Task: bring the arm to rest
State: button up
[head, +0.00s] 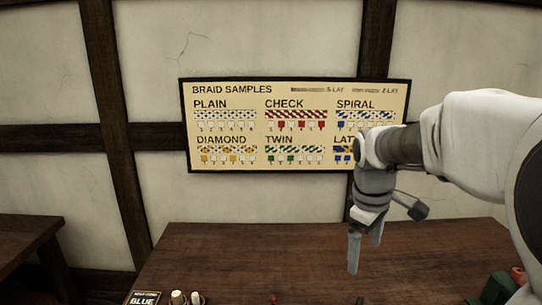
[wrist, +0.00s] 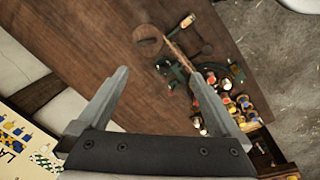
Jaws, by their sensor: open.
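My arm reaches in from the right in the head view, and my gripper (head: 364,256) hangs from it, pointing down above the brown wooden table (head: 230,250). In the wrist view, the two fingers of my gripper (wrist: 155,80) stand wide apart with nothing between them. The table (wrist: 100,50) lies below and beyond the fingers, and the gripper is clear of it.
A braid samples board (head: 230,135) hangs on the wall behind my arm. Several coloured spools (wrist: 225,98) and dark green gear (wrist: 178,75) crowd one side of the table. The table's middle is bare.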

jog(key=s+a+r+m+t, duration=0.1)
jog(key=s+m, duration=0.3)
jog(key=s, duration=0.5)
jog(key=s+a+r+m+t+y, duration=0.1)
jog(key=s+a+m+t, duration=0.2)
jog(key=s, duration=0.6)
jog(key=shift+s+a+m, duration=0.3)
jog(key=shift+a+m, duration=0.4)
jog(key=shift+m, duration=0.1)
jog(key=shift+w, duration=0.1)
